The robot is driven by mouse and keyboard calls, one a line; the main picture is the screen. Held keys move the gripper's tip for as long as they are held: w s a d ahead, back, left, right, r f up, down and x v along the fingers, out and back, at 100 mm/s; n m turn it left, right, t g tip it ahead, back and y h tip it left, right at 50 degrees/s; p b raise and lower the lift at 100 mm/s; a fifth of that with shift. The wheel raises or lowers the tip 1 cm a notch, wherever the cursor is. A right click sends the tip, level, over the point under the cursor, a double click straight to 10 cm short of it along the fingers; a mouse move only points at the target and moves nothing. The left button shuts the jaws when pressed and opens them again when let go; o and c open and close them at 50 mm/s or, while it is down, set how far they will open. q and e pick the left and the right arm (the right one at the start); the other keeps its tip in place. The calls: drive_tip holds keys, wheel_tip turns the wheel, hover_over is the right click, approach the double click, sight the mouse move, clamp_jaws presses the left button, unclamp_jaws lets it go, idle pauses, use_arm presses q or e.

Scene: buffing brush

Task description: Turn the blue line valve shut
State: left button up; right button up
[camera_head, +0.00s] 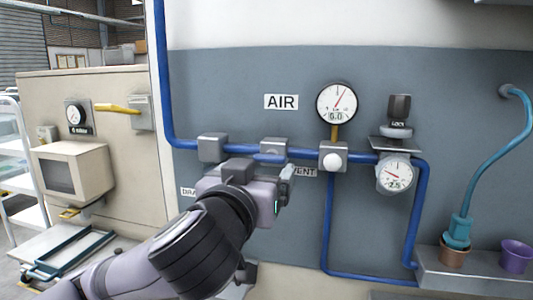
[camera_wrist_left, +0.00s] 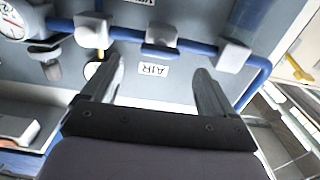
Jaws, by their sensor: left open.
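The blue pipe (camera_head: 240,151) runs across the grey wall panel under the AIR label (camera_head: 281,102). It carries a left grey block (camera_head: 212,146), a middle grey block (camera_head: 274,147) and a right block (camera_head: 334,160) with a white round knob. My left gripper (camera_head: 287,178) is in front of the pipe, just below the middle block. In the left wrist view, its fingers (camera_wrist_left: 160,66) are apart and empty, with the middle block (camera_wrist_left: 162,36) beyond them. My right gripper is not in view.
A round gauge (camera_head: 336,102) stands above the right block, and a second gauge (camera_head: 397,174) hangs to its right below a dark knob (camera_head: 399,108). A teal hose (camera_head: 481,176) and a shelf with cups (camera_head: 516,257) are at the right. A beige cabinet (camera_head: 110,150) stands left.

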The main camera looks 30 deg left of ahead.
sight(268, 161)
use_arm(q)
drive_tip(key=shift+p+x, duration=0.45)
drive_tip(key=shift+x, duration=2.25)
drive_tip(key=c, duration=1.1)
drive_tip(key=shift+o, duration=0.2)
